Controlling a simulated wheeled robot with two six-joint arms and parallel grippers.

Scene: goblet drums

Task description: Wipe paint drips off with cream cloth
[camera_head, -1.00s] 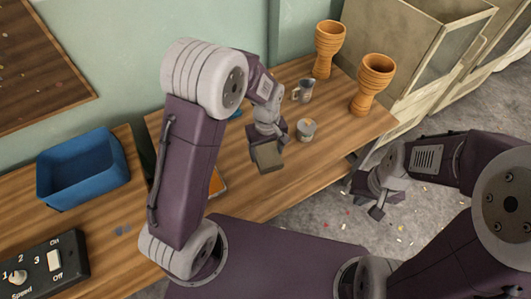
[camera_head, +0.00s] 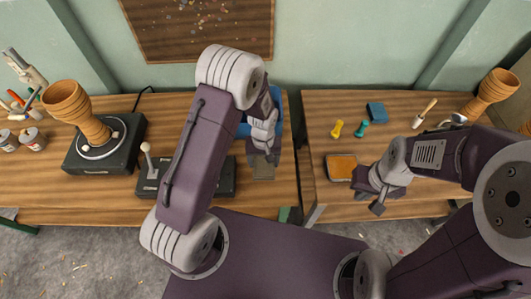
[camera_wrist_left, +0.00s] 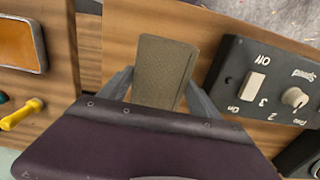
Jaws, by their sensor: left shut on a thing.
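My left gripper (camera_head: 264,157) is shut on a folded, dull beige-grey cloth (camera_head: 263,171), the only cloth I see near cream. It is over the right end of the left table, beside a dark control box (camera_head: 226,178). In the left wrist view, the cloth (camera_wrist_left: 162,72) stands out flat between the two fingers, near the speed box (camera_wrist_left: 262,85). My right gripper (camera_head: 377,205) is by the front of the right table, and its finger gap is unclear. A goblet drum (camera_head: 67,104) is on a turntable (camera_head: 104,148). I cannot make out paint drips now.
A blue bin (camera_head: 279,110) stands partly hidden behind my left arm. On the right table are an orange pad (camera_head: 341,167), yellow (camera_head: 337,128) and teal (camera_head: 362,129) pieces, a blue block (camera_head: 376,112), a brush (camera_head: 424,112) and another goblet drum (camera_head: 494,90). A lever (camera_head: 147,158) stands upright.

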